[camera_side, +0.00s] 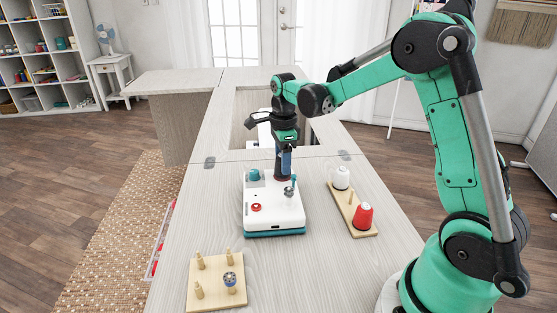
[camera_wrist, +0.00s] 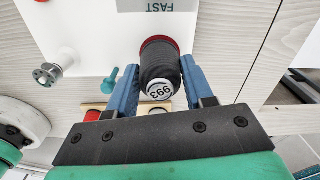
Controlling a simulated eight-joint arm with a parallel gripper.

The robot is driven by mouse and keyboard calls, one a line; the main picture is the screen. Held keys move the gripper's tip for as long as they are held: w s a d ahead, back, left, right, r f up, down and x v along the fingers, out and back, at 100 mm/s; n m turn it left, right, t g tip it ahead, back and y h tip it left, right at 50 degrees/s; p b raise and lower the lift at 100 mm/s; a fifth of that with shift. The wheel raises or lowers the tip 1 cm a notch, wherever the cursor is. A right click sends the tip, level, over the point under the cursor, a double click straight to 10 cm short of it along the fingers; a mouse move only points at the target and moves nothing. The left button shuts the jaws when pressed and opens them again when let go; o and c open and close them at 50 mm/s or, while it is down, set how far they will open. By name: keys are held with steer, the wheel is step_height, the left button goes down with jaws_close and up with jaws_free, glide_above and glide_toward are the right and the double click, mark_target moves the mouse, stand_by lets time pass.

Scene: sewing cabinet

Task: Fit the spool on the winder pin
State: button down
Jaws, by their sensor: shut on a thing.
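My gripper (camera_side: 285,160) points down over the back right part of the white winder (camera_side: 273,218). Its blue fingers (camera_wrist: 157,85) are shut on a dark grey spool (camera_wrist: 160,68), which shows a white label reading 993 towards the wrist camera. The spool looks upright, its lower end close to the winder top. A red rim shows at its far end; I cannot tell whether it belongs to the spool or the winder. The winder pin is not visible, perhaps hidden by the spool. A metal post (camera_wrist: 47,74) and a small teal peg (camera_wrist: 110,79) stand beside the spool.
A wooden rack with a white spool (camera_side: 341,178) and a red spool (camera_side: 363,216) stands right of the winder. A peg board (camera_side: 215,296) with a patterned spool (camera_side: 230,280) lies at front left. Bare tabletop (camera_side: 205,215) lies left of the winder.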

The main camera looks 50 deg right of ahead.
steer(key=shift+f, duration=0.25)
stand_by(0.4)
steer(key=shift+c, duration=1.3)
jaws_free()
steer(key=shift+r, duration=2.8)
